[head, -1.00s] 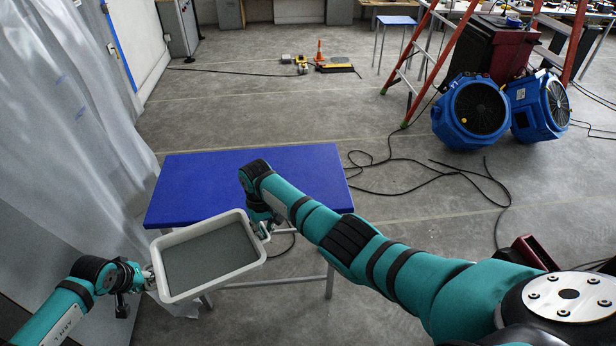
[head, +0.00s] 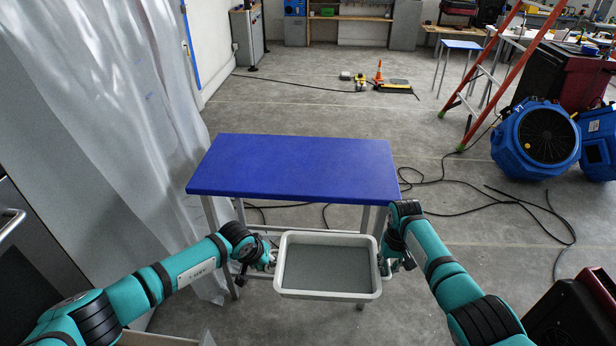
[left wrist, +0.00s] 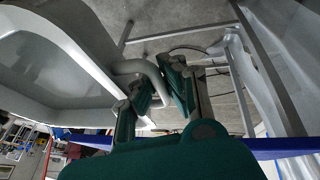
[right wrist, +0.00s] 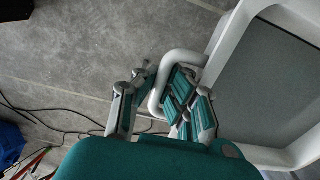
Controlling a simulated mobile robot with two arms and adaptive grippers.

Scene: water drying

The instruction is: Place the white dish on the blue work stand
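The white dish (head: 372,291) is a rectangular tray with a looped handle at each end and a flat grey inside. It hangs in the air in front of the near edge of the blue work stand (head: 295,165), apart from its bare top. My left gripper (head: 270,261) is closed around the left handle, which also shows in the left wrist view (left wrist: 150,70). My right gripper (head: 386,266) is closed around the right handle, also seen in the right wrist view (right wrist: 160,92). The fingers partly hide both handles.
A translucent plastic curtain (head: 110,110) hangs at the left. Blue fans (head: 537,140) and a red ladder (head: 495,75) stand at the right. Black cables (head: 470,205) lie on the floor. An orange cone (head: 379,71) stands beyond the stand.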

